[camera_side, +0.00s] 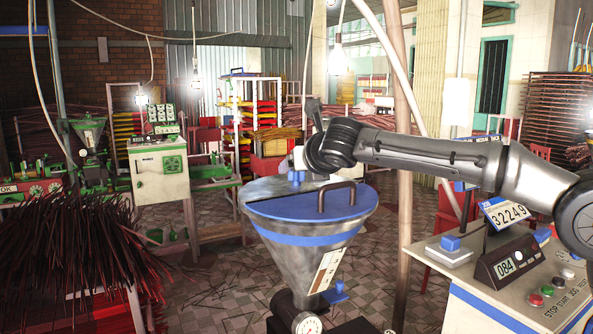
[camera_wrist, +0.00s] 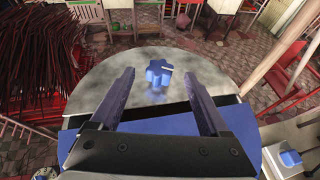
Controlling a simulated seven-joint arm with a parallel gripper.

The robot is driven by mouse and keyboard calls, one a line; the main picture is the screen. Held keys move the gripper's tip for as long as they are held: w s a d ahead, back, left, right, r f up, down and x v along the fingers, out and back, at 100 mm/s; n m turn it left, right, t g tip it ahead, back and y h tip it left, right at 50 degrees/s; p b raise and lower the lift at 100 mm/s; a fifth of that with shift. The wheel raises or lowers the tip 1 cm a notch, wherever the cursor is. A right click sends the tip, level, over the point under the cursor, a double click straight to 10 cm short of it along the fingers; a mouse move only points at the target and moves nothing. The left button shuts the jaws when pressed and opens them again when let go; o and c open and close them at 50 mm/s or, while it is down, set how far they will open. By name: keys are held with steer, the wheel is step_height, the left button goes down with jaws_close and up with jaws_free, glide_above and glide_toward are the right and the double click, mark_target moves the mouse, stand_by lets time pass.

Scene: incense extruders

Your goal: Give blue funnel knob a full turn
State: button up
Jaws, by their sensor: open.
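The blue funnel knob (camera_wrist: 158,72) is a small lobed knob with a white mark, standing on the grey part of the funnel top in the wrist view. In the side view the knob (camera_side: 297,177) shows at the back of the funnel top, below my wrist. The metal funnel (camera_side: 296,261) is a cone with a blue band and a half-blue lid (camera_side: 290,206). My gripper (camera_wrist: 159,77) is open, and its two dark fingers point towards the knob from either side. The knob appears between the fingertips, with visible gaps; I cannot tell the exact height.
A dark arched handle (camera_side: 337,197) rises from the lid near my arm. A control desk (camera_side: 500,287) with a display (camera_side: 505,265) and buttons stands at right. A pressure gauge (camera_side: 308,323) sits under the funnel. Dark red incense sticks (camera_side: 75,245) fill the left.

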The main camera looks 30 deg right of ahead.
steer(key=shift+x, duration=2.35)
steer(key=shift+r, duration=0.1)
jaws_close()
